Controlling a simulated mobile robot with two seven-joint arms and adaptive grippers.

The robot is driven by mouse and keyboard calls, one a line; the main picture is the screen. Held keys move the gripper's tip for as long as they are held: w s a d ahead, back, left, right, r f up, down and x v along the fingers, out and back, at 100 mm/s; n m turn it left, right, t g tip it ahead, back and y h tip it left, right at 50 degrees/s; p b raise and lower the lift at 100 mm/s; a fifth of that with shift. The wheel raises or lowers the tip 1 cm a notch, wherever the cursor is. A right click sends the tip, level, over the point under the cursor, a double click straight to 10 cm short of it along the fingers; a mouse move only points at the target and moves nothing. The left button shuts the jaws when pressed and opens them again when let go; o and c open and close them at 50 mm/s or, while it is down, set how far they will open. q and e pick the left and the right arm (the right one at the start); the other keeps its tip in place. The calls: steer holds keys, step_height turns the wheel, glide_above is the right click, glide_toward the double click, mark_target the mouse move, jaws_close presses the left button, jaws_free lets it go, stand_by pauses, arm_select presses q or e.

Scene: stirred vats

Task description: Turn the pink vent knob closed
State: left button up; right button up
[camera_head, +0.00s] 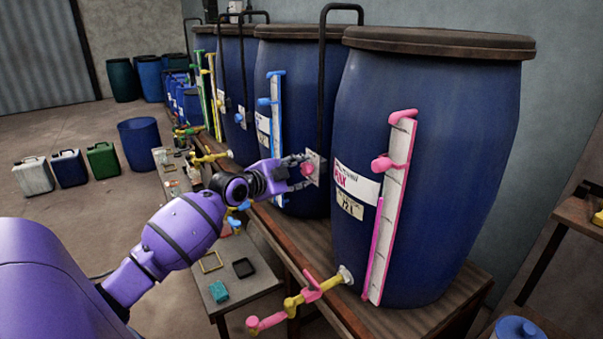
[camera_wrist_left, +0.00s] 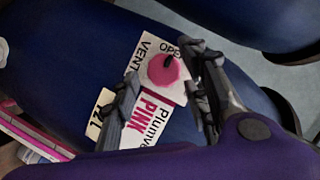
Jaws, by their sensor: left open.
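The pink vent knob (camera_head: 307,169) sits on a white plate (camera_head: 316,160) at the left side of the nearest blue vat (camera_head: 440,130). In the left wrist view the round pink knob (camera_wrist_left: 163,72) shows on its plate, which has the words VENT and a partly hidden OPEN. My left gripper (camera_head: 297,167) is open at the knob. In the wrist view one finger is on each side of the knob, with visible gaps; I cannot tell whether either touches. My right gripper is not in view.
A pink gauge strip (camera_head: 390,200) with pink fittings runs down the vat. A pink and yellow tap (camera_head: 300,300) sticks out low in front. A black upright pipe (camera_head: 323,80) stands behind the plate. More vats line the bench to the back left.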

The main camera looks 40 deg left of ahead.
arm_select(q)
steer(key=shift+w+d+f, duration=0.1)
steer(key=shift+w+f, duration=0.05)
steer(key=shift+w, duration=0.45)
